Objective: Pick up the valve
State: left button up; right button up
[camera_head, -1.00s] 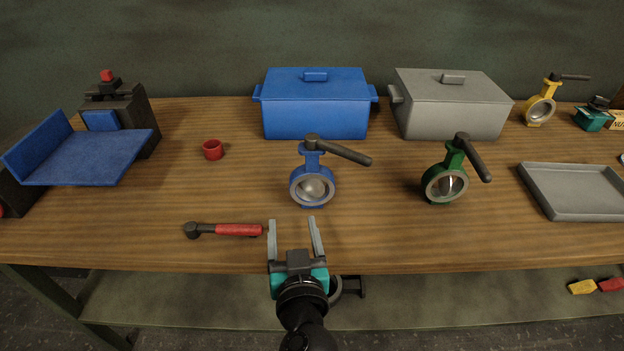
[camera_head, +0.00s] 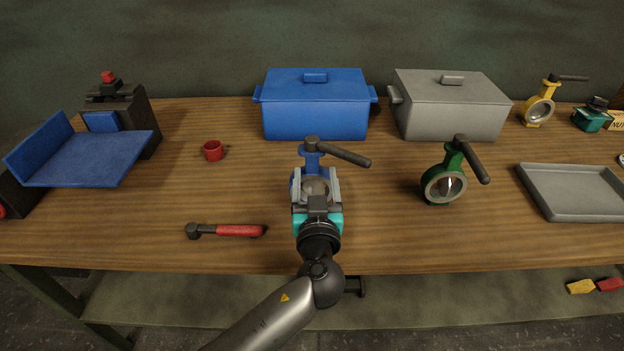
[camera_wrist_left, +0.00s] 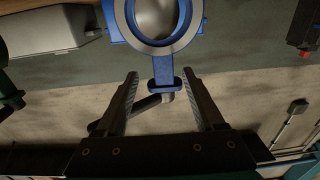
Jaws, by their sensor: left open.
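A blue valve (camera_head: 312,158) with a dark lever handle stands upright on the wooden bench, in front of the blue lidded box. My left gripper (camera_head: 316,178) is open at this valve and covers part of its ring in the head view. In the left wrist view the blue valve (camera_wrist_left: 164,62) shows upside down, its neck lying between the spread fingertips of the gripper (camera_wrist_left: 160,84), with gaps on both sides. A green valve (camera_head: 443,186) stands to the right, and a yellow valve (camera_head: 538,110) stands at the back right. My right gripper is not in view.
A blue lidded box (camera_head: 316,110) and a grey lidded box (camera_head: 450,112) stand behind. A red-handled tool (camera_head: 238,230) lies front left, with a red cup (camera_head: 213,151) behind it. A grey tray (camera_head: 574,215) lies right. The bench is clear between the blue and green valves.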

aim_at(313, 163)
pick_arm(q)
jog(key=shift+w+a+r, duration=0.1)
jog(key=shift+w+a, duration=0.05)
jog(key=shift+w, duration=1.15)
jog(key=shift+w+a, duration=0.15)
jog(key=shift+w, duration=1.15)
jog(key=shift+c, duration=0.2)
grip_shut()
jog(key=shift+w+r, duration=0.1)
jog(key=shift+r, duration=0.25)
